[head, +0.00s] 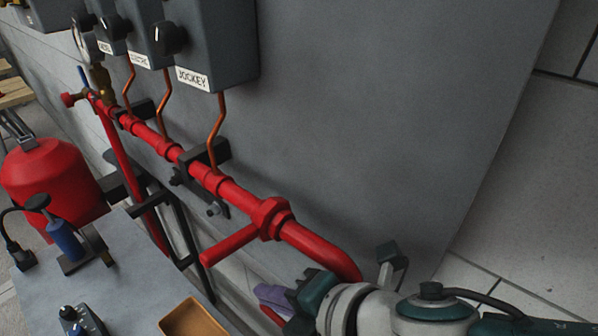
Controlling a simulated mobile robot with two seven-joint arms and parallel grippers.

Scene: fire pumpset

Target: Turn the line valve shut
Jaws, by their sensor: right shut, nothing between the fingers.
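The line valve (272,217) sits on the red pipe, which runs from upper left to lower right along the grey wall. Its red lever (235,243) points to the lower left, roughly crosswise to the pipe, and its end is free. My right gripper (270,296) is at the bottom centre, below and right of the lever and apart from it. Its fingers are shut and empty, partly hidden by the wrist. My left gripper is out of view.
Grey control boxes, one labelled JOCKEY (212,45), hang above the pipe. A grey bench (130,275) at lower left bears a tan tray (192,320) and a blue-and-black device (65,240). A red tank (50,180) stands behind it. Floor is clear at right.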

